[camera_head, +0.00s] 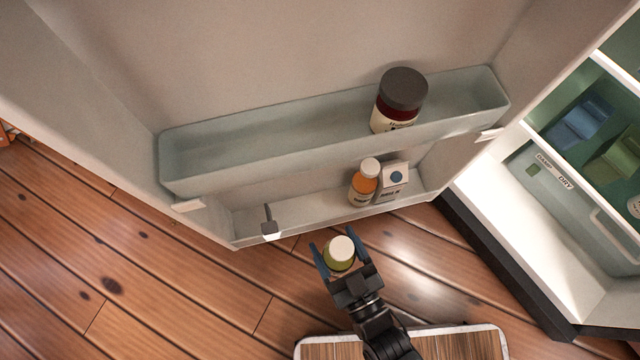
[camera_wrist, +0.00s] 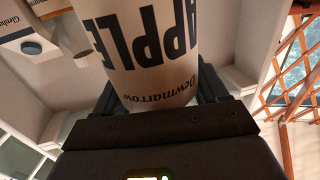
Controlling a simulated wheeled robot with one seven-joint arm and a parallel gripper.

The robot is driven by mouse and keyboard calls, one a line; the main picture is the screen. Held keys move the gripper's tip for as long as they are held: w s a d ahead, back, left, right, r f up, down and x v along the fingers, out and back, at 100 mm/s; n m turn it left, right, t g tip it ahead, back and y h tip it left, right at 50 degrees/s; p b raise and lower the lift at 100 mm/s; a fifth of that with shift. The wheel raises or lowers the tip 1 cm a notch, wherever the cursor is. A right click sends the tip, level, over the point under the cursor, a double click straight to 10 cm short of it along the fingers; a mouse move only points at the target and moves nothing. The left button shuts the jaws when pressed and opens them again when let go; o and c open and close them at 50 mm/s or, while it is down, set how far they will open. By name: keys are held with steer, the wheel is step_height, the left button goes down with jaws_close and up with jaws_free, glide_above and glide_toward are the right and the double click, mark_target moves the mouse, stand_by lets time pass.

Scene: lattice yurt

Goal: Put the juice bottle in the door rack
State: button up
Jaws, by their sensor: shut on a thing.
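The juice bottle (camera_head: 341,254), with a pale cap and yellow-green sides, is between the fingers of my gripper (camera_head: 338,247). My gripper is shut on it. In the wrist view the bottle (camera_wrist: 145,50) shows a pale label reading "APPLE" and "Dewmarrow", upside down. The open fridge door carries an upper door rack (camera_head: 240,160), pale and see-through, with a dark-lidded jar (camera_head: 402,98) toward its right end. Below it is a lower door rack (camera_head: 312,217) with an orange bottle (camera_head: 362,186) and a small carton (camera_head: 392,181) at its right. In the head view my gripper appears just below this lower rack.
A small grey clip-like piece (camera_head: 269,224) stands in the left part of the lower rack. Free room shows between it and the orange bottle. The fridge body with a drawer (camera_head: 570,205) is at the right. Plank floor (camera_head: 130,270) lies below.

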steer(key=w+d+b+x, duration=0.1)
steer(key=d+b+x, duration=0.2)
steer(key=x, duration=1.3)
step_height(320, 180, down, 7)
steer(key=b, duration=0.3)
steer(key=shift+b, duration=0.4)
steer(key=shift+w+a, duration=0.1)
steer(key=shift+w, duration=0.05)
steer(key=shift+f, duration=0.15)
steer(key=o, duration=1.3)
